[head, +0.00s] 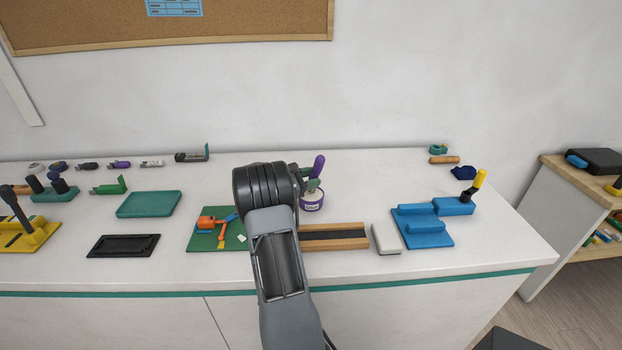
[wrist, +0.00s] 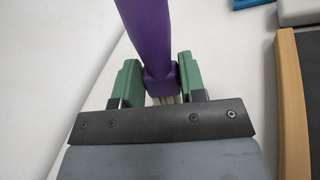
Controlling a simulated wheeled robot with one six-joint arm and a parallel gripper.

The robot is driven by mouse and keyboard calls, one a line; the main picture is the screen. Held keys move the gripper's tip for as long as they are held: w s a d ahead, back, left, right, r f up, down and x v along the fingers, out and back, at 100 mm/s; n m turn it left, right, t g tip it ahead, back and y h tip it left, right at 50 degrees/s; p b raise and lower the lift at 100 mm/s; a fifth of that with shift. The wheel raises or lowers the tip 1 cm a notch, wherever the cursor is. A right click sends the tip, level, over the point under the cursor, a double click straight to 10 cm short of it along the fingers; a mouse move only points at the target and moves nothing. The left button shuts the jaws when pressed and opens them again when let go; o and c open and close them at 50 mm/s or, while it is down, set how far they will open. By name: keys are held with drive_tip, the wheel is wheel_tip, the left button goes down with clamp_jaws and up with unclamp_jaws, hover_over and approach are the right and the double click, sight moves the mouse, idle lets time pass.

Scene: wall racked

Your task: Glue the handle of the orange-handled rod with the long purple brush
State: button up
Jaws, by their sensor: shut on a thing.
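The long purple brush (head: 319,165) stands up between the fingers of my gripper (head: 309,183). In the wrist view, the purple brush (wrist: 148,38) is held between the two green fingers of my gripper (wrist: 160,82), with its handle rising away from them. A white pot with a purple label (head: 312,203) stands just below the gripper in the head view; I cannot tell whether the brush tip is inside it. An orange rod-like piece (head: 221,234) with a yellow end lies on a green board (head: 204,242) to the left, beside an orange block (head: 207,222). My arm covers the board's right side.
A wood-edged dark tray (head: 348,244), a whitish block (head: 386,239) and a blue fixture (head: 425,230) stand to the right. Several small tools line the back. The back middle of the counter is clear.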

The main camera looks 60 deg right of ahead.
drive_tip(key=shift+f+b, duration=0.45)
drive_tip(key=shift+f, duration=0.1)
idle(1.5)
drive_tip(key=shift+r, duration=0.1)
drive_tip(key=shift+r+p, duration=2.05)
drive_tip(key=shift+r, duration=1.45)
